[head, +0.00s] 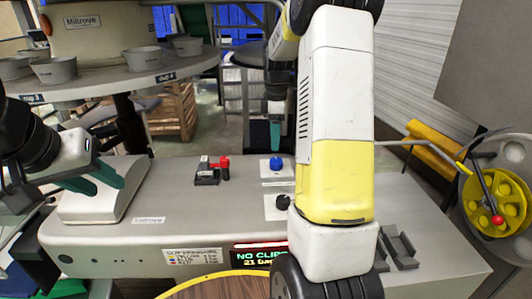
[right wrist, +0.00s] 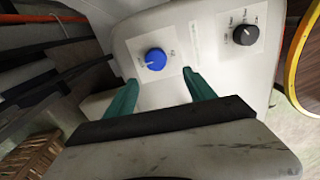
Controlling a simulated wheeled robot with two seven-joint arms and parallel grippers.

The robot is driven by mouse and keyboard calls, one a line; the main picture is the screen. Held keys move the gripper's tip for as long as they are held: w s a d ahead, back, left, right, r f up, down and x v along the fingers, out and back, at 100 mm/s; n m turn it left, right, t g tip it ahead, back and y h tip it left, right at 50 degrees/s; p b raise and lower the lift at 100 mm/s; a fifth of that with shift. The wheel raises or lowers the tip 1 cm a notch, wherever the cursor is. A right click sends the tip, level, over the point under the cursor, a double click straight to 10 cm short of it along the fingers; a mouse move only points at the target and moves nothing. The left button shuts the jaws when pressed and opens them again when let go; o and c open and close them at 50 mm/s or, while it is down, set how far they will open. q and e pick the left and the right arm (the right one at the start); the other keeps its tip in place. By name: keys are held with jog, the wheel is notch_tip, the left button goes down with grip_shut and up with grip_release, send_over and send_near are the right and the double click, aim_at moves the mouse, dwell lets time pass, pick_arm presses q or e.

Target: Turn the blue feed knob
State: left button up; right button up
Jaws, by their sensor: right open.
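The blue feed knob (head: 277,163) stands on a white label plate on top of the grey machine. In the right wrist view the blue knob (right wrist: 155,60) shows between and just beyond the fingertips, with a gap to each finger. My right gripper (right wrist: 160,76) is open with its two teal fingers apart and nothing between them. In the head view my right gripper (head: 275,135) points down just above and behind the knob, partly hidden by my arm. My left gripper (head: 107,187) is over the raised grey part at the machine's left end, its teal fingers apart and empty.
A black dial (head: 283,201) sits nearer the front; it also shows in the right wrist view (right wrist: 244,35). A black block (head: 207,172) with a red part is left of the knob. A green-lettered display (head: 262,257) is on the front. A yellow reel (head: 495,202) stands at right.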

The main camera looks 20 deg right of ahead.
aim_at(276, 160)
jog(key=shift+w+d+f+n, duration=0.3)
jog(key=shift+d+f, duration=0.2)
jog(key=shift+f, duration=0.3)
notch_tip(276, 160, down, 8)
jog(key=shift+r, duration=0.25)
jog(key=c, duration=1.4)
jog(key=shift+o, duration=0.2)
